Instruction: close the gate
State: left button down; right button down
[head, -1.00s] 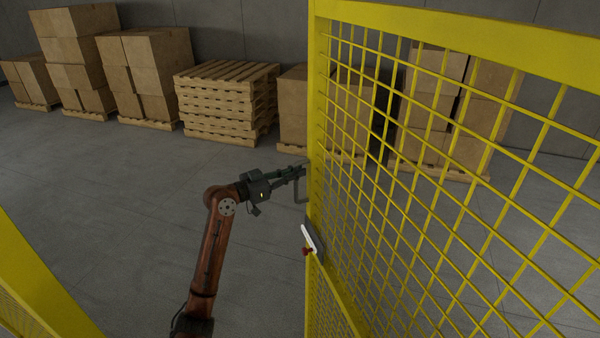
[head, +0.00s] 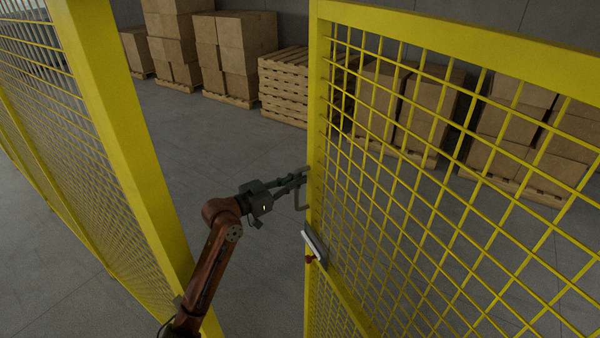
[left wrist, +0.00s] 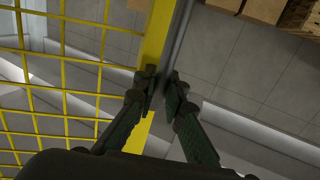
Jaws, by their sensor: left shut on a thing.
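The yellow mesh gate (head: 316,120) stands in the right half of the head view, its near vertical post close to the middle. A grey bar handle (head: 301,198) sticks out from that post. My left gripper (head: 304,173) is shut on the handle, at its upper part. In the left wrist view the two fingers (left wrist: 163,92) close around the grey bar (left wrist: 178,45) beside the yellow gate post (left wrist: 155,45). A pale latch plate with a red knob (head: 314,246) sits lower on the post. My right gripper is not in view.
A yellow fence post (head: 120,150) with mesh stands at the left, a gap of open floor between it and the gate. Boxes on pallets (head: 235,55) and a pallet stack (head: 284,85) line the back wall. The grey floor between is clear.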

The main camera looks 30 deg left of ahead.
pick_arm(q)
jog(key=shift+s+a+r, duration=0.1)
jog(key=shift+s+a, duration=0.1)
jog(key=shift+s, duration=0.05)
jog(key=c, duration=2)
grip_release()
jog(key=shift+s, duration=0.1)
jog(key=v, duration=0.5)
jog(key=shift+s+a+f, duration=0.25)
jog(key=shift+s+f, duration=0.05)
jog(key=shift+s, duration=0.05)
